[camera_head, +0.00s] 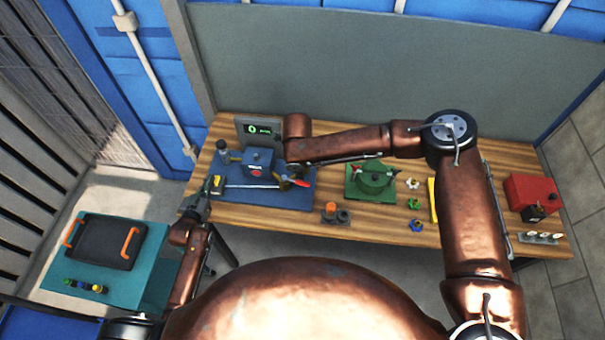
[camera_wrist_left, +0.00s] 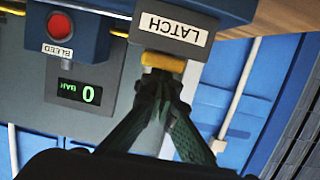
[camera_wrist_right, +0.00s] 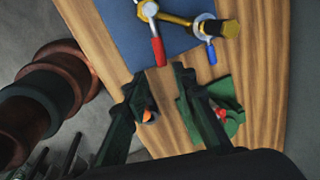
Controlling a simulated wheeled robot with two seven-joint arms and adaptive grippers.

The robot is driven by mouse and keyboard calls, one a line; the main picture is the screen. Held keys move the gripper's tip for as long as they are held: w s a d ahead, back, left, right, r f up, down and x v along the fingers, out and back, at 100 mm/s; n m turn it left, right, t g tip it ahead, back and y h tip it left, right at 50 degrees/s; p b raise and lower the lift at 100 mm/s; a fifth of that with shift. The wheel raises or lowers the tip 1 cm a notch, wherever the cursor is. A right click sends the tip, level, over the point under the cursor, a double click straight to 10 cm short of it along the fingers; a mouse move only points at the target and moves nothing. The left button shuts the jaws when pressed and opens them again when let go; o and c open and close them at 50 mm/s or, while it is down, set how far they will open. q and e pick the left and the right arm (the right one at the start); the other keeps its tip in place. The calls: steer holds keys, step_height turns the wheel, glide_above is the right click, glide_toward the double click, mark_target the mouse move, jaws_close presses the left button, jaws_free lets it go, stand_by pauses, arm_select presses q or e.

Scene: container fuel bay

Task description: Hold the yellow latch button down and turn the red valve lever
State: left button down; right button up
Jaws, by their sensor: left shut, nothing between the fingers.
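The yellow latch button (camera_wrist_left: 163,62) sits under a LATCH label in the left wrist view, and a small yellow patch (camera_head: 217,183) shows at the left end of the blue base in the head view. My left gripper (camera_wrist_left: 160,84) is shut and empty, its tips at the button's lower edge; I cannot tell if they press it. The red valve lever (camera_wrist_right: 157,48) points toward my right gripper (camera_wrist_right: 156,78) in the right wrist view, just beyond its tips. That gripper is open and empty. The lever also shows in the head view (camera_head: 299,182).
A red bleed button (camera_wrist_left: 60,25) and a display (camera_wrist_left: 78,92) reading 0 BAR are beside the latch. A green valve piece (camera_head: 373,180), green and white knobs, an orange-topped part (camera_head: 329,209) and a red box (camera_head: 532,190) stand to the right on the wooden bench (camera_head: 395,232).

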steer(key=shift+m+t+y, duration=0.3)
steer(key=shift+m+t, duration=0.3)
steer(key=shift+m, duration=0.1)
steer(key=s+a+f, duration=0.1)
steer(key=f, duration=0.1)
steer(key=s+a+f, duration=0.1)
steer(key=a+f, duration=0.1)
steer(key=f, duration=0.1)
steer(key=s+a+f, duration=0.1)
steer(key=f, duration=0.1)
steer(key=shift+s+a+f, duration=0.1)
steer(key=shift+a+f, duration=0.05)
steer(key=shift+a, duration=0.15)
jaws_close()
steer(key=s+a+f+m+t, duration=0.2)
steer(key=s+a+m+t, duration=0.3)
steer(key=m, duration=0.4)
steer(key=s+d+r+m+t+h, duration=0.1)
steer(key=s+d+r+m+h, duration=0.1)
steer(key=s+d+m, duration=0.2)
steer(key=shift+s+d+r+m, duration=0.25)
steer(key=shift+d+m, duration=1.05)
steer(key=shift+m, duration=0.8)
